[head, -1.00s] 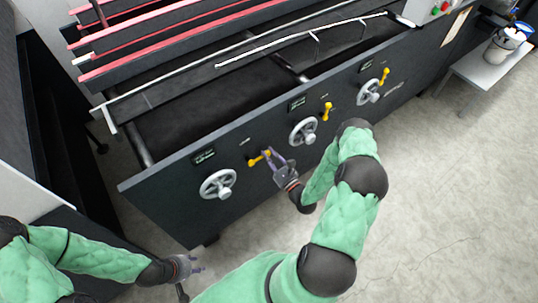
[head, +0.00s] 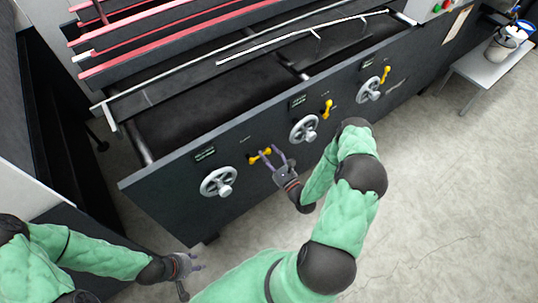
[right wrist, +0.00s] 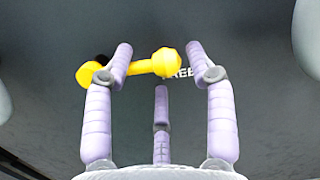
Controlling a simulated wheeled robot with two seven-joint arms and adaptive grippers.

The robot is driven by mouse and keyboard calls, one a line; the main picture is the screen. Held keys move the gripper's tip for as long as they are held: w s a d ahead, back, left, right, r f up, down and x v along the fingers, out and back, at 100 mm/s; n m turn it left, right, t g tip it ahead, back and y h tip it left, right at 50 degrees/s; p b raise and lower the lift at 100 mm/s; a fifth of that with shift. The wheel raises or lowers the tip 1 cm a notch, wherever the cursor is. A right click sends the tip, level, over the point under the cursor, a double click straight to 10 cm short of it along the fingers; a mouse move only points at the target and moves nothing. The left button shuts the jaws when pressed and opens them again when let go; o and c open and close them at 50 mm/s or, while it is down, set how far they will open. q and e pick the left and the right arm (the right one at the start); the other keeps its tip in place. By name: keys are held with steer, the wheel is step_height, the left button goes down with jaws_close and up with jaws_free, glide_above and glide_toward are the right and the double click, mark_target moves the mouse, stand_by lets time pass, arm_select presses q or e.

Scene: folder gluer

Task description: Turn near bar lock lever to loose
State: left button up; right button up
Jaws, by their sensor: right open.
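The yellow lock lever (head: 253,158) nearest to me sits on the dark machine front, right of the leftmost handwheel. It lies roughly sideways. In the right wrist view the lever (right wrist: 145,67) has its round knob between my two upper fingers, and the left finger overlaps its shaft. My right gripper (head: 279,160) is open at the lever; its fingers (right wrist: 160,70) are spread, not closed on the lever. Part of a printed word, "REE", shows behind the knob. My left gripper (head: 198,262) is open and empty at lower left, away from the machine.
Handwheels (head: 218,183) and (head: 303,130) stick out on the panel, with two more yellow levers (head: 327,109) and (head: 385,75) farther right. A small table (head: 490,70) with a bucket (head: 503,45) stands at upper right. The floor at right is clear.

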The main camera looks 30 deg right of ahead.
steer(key=shift+d, duration=0.1)
steer(key=s+f, duration=0.1)
steer(key=s, duration=1.1)
steer(key=shift+f, duration=0.4)
steer(key=shift+w+d, duration=0.1)
steer(key=shift+d, duration=0.05)
steer(key=w+a+f+n+g+y+p, duration=0.1)
steer(key=w+a+f+n+g+y, duration=0.15)
steer(key=w+a+n+g, duration=0.3)
steer(key=w+a+f+n+g+y+p, duration=0.1)
steer(key=w+a+f+n+g+p, duration=0.2)
steer(key=a+n, duration=0.45)
steer(key=s+a+r+n+g+p, duration=0.1)
steer(key=s+a+r+n+g, duration=0.2)
steer(key=s+a+n+g, duration=0.7)
steer(key=s+n+g, duration=0.1)
steer(key=s+n, duration=0.3)
steer(key=n, duration=0.2)
steer(key=shift+a, duration=0.4)
